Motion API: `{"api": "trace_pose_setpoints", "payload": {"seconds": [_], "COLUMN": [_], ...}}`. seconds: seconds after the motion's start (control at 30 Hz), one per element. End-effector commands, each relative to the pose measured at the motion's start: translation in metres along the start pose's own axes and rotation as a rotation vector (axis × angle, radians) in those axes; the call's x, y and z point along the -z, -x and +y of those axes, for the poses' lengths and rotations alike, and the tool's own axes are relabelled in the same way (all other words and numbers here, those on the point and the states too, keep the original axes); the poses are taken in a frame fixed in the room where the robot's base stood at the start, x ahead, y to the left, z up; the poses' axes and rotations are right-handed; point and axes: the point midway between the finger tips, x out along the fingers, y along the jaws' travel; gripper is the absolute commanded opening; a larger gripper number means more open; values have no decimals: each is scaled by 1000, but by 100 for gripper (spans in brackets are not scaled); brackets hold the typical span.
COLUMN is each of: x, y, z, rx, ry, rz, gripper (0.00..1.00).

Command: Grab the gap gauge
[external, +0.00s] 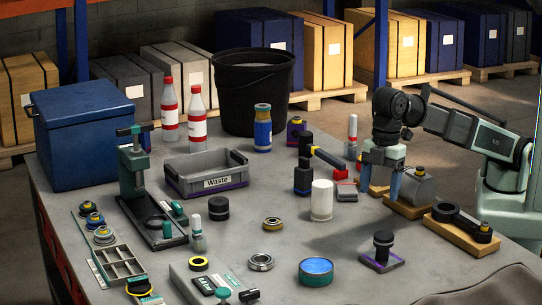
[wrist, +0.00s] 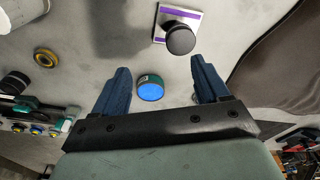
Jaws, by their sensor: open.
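I cannot tell for sure which item is the gap gauge; no label in view names it. My gripper (external: 380,192) is open and empty over the right part of the table, pointing down; both fingers also show in the wrist view (wrist: 160,64). In the wrist view a round teal tin with a blue top (wrist: 150,89) appears between the fingers but below them, not held. It stands at the front of the table in the external view (external: 316,270). A black knob-shaped part (wrist: 180,39) on a purple-edged white plate (wrist: 160,26) lies beyond the fingertips.

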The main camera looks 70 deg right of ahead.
Motion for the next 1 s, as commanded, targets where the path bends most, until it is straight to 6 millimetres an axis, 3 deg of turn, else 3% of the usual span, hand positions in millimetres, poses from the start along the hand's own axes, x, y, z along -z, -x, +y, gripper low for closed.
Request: {"api": "trace_pose_setpoints", "payload": {"seconds": [0.1,0.37,0.6,0.8,1.0], "x": [-13,-49,-93,-131,-162], "y": [1,7,14,21,28], "z": [46,146,235,294,335], "rx": [-9,-27,-46,-57,-62], "ry": [-71,-229,-373,-474,-523], "rz": [0,-1,-3,-12,-27], "gripper": [74,74,74,74,74]}}
